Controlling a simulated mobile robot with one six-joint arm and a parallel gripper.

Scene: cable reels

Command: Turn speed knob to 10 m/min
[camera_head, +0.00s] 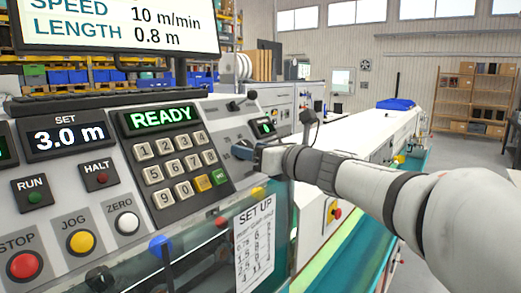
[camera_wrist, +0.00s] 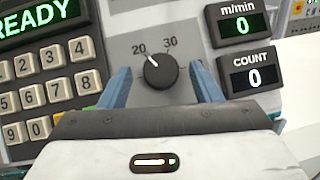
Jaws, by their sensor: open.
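The speed knob (camera_wrist: 160,71) is round and dark in the wrist view, on a grey panel. Its white pointer mark aims up and left, toward the printed 20; a 30 shows to the right of it. No 10 mark is visible. My gripper (camera_wrist: 158,67) is open, with one blue finger on each side of the knob and a visible gap to it on both sides. In the head view, my gripper (camera_head: 243,150) is at the panel right of the keypad and hides the knob. A screen (camera_head: 115,25) reads speed 10 m/min and length 0.8 m.
A green READY display (camera_head: 158,117) sits above the keypad (camera_head: 178,166). The m/min display (camera_wrist: 240,26) and the count display (camera_wrist: 253,76) both read 0. A SET display (camera_head: 68,137) reads 3.0 m. Run, halt, jog, zero and stop buttons are at lower left.

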